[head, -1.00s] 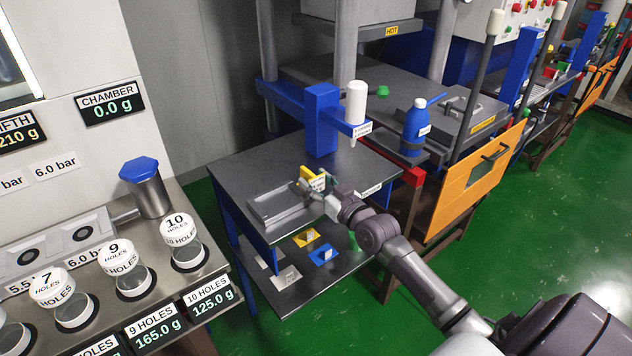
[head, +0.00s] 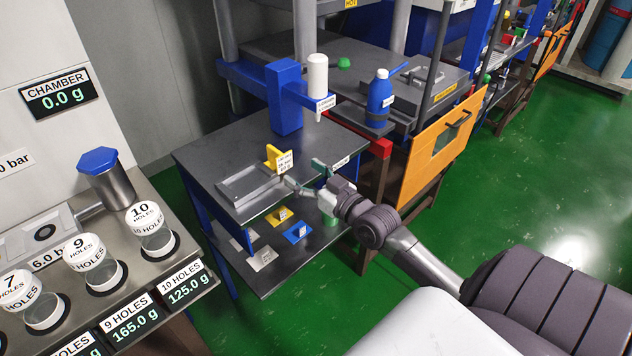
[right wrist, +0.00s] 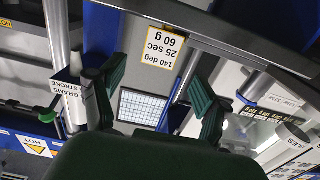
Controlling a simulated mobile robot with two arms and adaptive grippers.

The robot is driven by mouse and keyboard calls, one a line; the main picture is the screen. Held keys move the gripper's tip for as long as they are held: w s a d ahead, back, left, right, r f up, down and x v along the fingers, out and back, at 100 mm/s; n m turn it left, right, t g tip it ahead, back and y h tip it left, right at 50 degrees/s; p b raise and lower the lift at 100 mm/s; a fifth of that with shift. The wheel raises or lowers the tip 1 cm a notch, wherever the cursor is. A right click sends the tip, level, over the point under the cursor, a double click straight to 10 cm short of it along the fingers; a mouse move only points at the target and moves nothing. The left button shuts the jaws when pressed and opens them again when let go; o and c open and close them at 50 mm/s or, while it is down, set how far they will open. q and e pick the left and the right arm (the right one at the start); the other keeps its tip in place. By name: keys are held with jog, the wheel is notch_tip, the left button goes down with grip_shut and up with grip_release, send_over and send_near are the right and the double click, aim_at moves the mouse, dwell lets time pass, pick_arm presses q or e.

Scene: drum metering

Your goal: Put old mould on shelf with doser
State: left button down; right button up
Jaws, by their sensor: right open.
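A flat grey plate, apparently the mould (head: 250,190), lies on the dark table top (head: 215,150). A yellow stand with a white card (head: 284,162) is upright at its back right corner; the card reads 140 deg, 25 sec, 60 g in the right wrist view (right wrist: 162,47). My right gripper (head: 306,176) is open and empty, just right of the card and apart from it. Its green fingers are spread in the right wrist view (right wrist: 157,92). A white doser (head: 317,76) hangs on a blue column. My left gripper is out of view.
The lower shelf (head: 275,275) under the table holds yellow (head: 279,215), blue (head: 297,232) and white tagged pieces. A blue bottle (head: 381,92) stands right of the doser. A counter with labelled hole cups (head: 150,225) is at left. An orange guard (head: 440,145) is at right.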

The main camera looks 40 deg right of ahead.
jog(key=shift+s+d, duration=0.15)
jog(key=shift+s, duration=1.95)
jog(key=s+f+g+h, duration=0.1)
jog(key=s+f+g, duration=0.25)
jog(key=f, duration=0.85)
jog(key=s+f+m+g, duration=0.15)
jog(key=s+f, duration=0.25)
jog(key=f, duration=0.9)
jog(key=s+f+g+h, duration=0.1)
jog(key=s+f+g, duration=0.2)
jog(key=f, duration=0.9)
jog(key=s+a+f+n+g, duration=0.1)
jog(key=s+a+f+g, duration=0.2)
jog(key=s+f, duration=0.6)
jog(key=s+a+f+n+g, duration=0.1)
jog(key=s+a+f+g, duration=0.3)
jog(key=s, duration=0.9)
jog(key=a+f, duration=0.3)
jog(key=f, duration=0.2)
jog(key=shift+a+y, duration=0.15)
jog(key=shift+y, duration=0.15)
jog(key=s+a+f, duration=0.1)
jog(key=s, duration=0.1)
jog(key=s+a+n+g, duration=0.1)
jog(key=s, duration=0.2)
jog(key=s+a+f+g, duration=0.1)
jog(key=s, duration=0.2)
jog(key=shift+s+a+f, duration=0.15)
jog(key=shift+f, duration=0.15)
